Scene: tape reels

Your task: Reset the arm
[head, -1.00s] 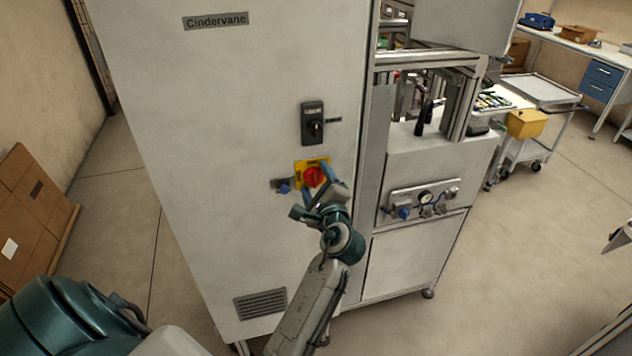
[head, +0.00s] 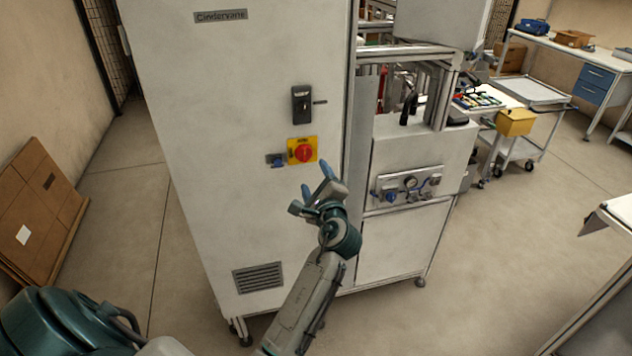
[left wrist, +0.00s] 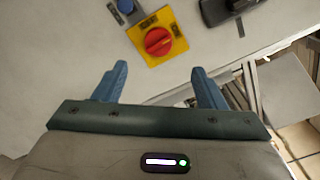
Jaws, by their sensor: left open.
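My left gripper (head: 318,192) is open and empty in front of the white cabinet. It is below and a little right of a red rotary knob (head: 304,153) on a yellow plate (head: 293,145), apart from it. In the left wrist view, the blue fingertips (left wrist: 160,82) are spread with nothing between them. The red knob (left wrist: 158,41) on its yellow plate (left wrist: 178,47) shows beyond them. My right gripper is in neither view.
The cabinet (head: 220,100) carries a black switch (head: 302,104) above the knob and a small blue switch (head: 277,160) beside it. A gauge panel (head: 408,186) is to the right. Cardboard (head: 50,190) leans at the left wall. Open floor (head: 510,230) lies right.

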